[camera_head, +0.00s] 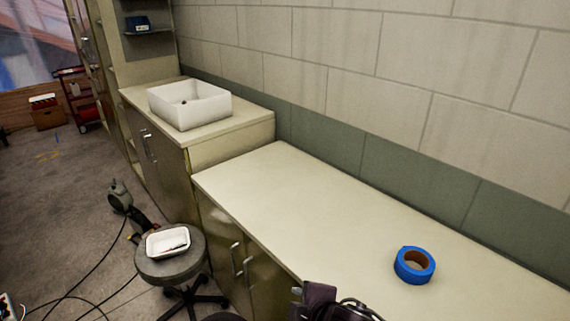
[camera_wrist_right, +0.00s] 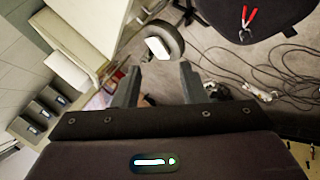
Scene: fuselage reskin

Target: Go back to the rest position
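My right gripper (camera_wrist_right: 160,82) shows in the right wrist view with its two dark fingers apart and nothing between them. A dark part of my own arm with black cables rises at the bottom edge of the head view; no fingers can be made out on it. My left gripper is not seen in either view. A blue tape roll (camera_head: 414,265) lies on the beige counter (camera_head: 300,205), apart from that arm part.
A round stool (camera_head: 172,266) holding a white tray (camera_head: 168,242) stands left of the counter. Cables (camera_head: 85,275) lie on the floor. Red-handled pliers (camera_wrist_right: 246,22) lie on a dark seat. Much of the counter is clear.

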